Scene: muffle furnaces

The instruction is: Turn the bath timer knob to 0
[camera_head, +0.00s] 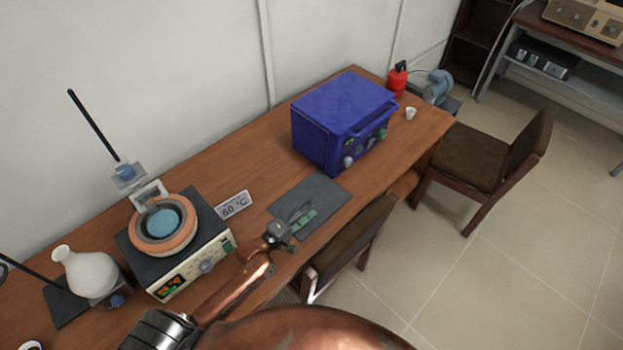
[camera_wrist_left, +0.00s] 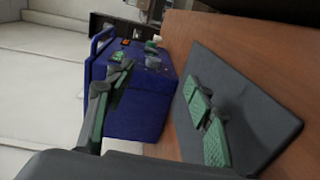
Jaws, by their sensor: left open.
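The bath (camera_head: 185,250) is a cream box with a dark top and an orange ring around a pale blue centre. Its front panel has a lit display (camera_head: 172,286) and a round grey-blue knob (camera_head: 207,266); I cannot read the knob's setting or tell whether it is the timer. My left gripper (camera_head: 304,216) is over the dark mat, to the right of the bath and apart from it. In the left wrist view its green-padded fingers (camera_wrist_left: 155,80) are spread with nothing between them. The bath is not in that view. My right gripper is not visible.
A blue furnace (camera_head: 335,110) with knobs stands beyond the dark mat (camera_head: 328,186); the furnace also shows in the left wrist view (camera_wrist_left: 135,110). A 60 °C sign (camera_head: 234,204) is beside the bath, a white flask (camera_head: 85,270) to its left. Chairs (camera_head: 480,155) stand by the desk.

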